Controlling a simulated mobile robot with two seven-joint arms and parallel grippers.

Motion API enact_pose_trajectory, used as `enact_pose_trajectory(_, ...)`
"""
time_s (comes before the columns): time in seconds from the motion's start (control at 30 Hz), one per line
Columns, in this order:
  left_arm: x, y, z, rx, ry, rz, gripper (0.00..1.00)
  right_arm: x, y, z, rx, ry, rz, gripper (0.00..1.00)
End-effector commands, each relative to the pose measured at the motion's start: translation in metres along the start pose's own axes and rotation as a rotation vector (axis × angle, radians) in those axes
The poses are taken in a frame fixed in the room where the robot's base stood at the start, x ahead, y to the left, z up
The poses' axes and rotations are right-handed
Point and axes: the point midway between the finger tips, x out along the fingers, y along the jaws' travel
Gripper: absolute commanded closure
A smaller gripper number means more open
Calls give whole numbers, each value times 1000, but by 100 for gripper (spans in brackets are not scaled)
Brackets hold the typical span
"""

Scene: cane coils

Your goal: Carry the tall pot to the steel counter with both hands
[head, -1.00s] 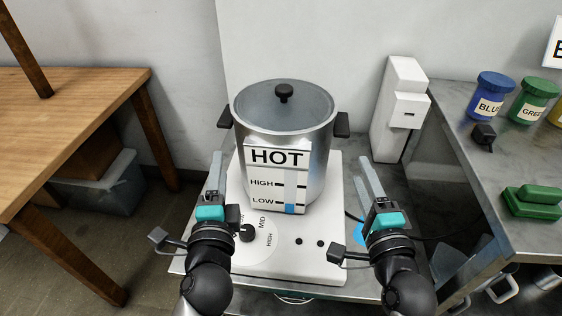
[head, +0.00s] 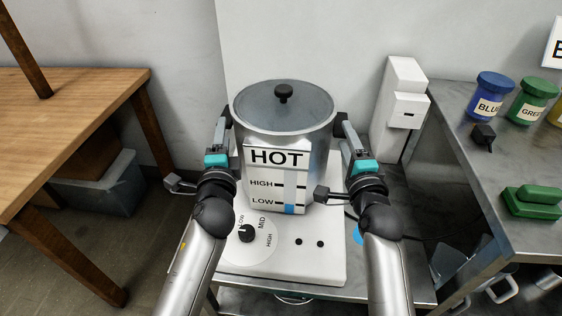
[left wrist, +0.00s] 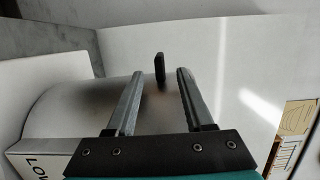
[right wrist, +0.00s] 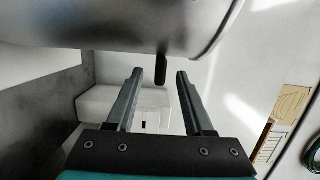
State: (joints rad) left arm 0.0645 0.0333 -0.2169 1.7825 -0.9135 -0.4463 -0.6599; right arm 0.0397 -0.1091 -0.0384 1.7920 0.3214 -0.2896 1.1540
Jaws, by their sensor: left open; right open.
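The tall steel pot (head: 320,135) stands upright on the white hot plate (head: 325,262), its lid (head: 265,105) on and a HOT gauge card (head: 275,180) on its front. My open left gripper (head: 221,130) is at the pot's left side, by the left handle, which the arm mostly hides. In the left wrist view the dark handle (left wrist: 160,68) shows between the fingertips. My open right gripper (head: 346,130) is at the right side; in the right wrist view the right handle (right wrist: 160,68) shows between the fingertips. The steel counter (head: 465,175) is at the right.
The counter holds a blue jar (head: 489,98), a green jar (head: 531,102) and a green block (head: 538,200). A white dispenser-like box (head: 397,115) stands behind, right of the pot. A wooden table (head: 60,125) is at the left, with a gap before the hot plate.

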Motion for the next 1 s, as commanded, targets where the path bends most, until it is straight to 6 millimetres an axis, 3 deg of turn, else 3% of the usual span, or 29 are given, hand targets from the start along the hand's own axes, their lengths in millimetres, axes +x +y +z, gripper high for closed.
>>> enact_pose_trajectory(0.3, 34, -1, 0, -1, 0, -1, 48, 34, 0, 0, 0, 0, -1, 48)
enact_pose_trajectory(0.73, 39, 0, 0, -2, 0, 0, 48, 39, 0, 0, 0, 0, -1, 48)
enact_pose_trajectory(1.0, 39, 0, 0, -2, 1, 0, 76, 39, 0, 0, 0, 0, 0, 76)
